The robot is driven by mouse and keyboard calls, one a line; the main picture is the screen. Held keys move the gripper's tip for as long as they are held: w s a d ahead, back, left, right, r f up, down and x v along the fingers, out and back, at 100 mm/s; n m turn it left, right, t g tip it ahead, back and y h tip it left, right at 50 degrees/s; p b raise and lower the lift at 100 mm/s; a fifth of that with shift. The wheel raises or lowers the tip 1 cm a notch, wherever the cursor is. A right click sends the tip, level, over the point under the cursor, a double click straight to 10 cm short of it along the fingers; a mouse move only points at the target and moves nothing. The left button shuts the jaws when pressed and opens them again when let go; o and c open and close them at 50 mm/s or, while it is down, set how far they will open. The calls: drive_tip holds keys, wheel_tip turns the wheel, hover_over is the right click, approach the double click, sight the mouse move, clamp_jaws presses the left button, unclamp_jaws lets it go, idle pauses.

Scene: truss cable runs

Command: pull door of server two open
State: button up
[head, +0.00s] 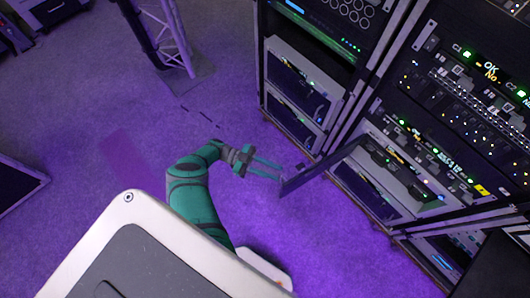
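The server door (322,168) is a thin dark panel standing swung out from the right-hand rack, with its free edge toward my gripper. The server unit (400,172) behind it has a pale frame and small lit indicators; I cannot read a number on it. My gripper (281,173), on a green arm, points right with two green fingers spread apart. The fingertips are close to the door's free edge. I cannot tell whether they touch it. No handle can be made out.
The middle rack (263,92) has closed white-framed units low down. A metal truss (172,35) stands on a base at the top. Dark boxes lie at the left edge. The purple carpet (90,110) left of my arm is mostly clear.

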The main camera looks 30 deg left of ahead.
drive_tip(key=shift+s+a, duration=0.2)
drive_tip(key=shift+a, duration=0.65)
drive_tip(key=shift+s+a, duration=0.15)
drive_tip(key=shift+a, duration=0.65)
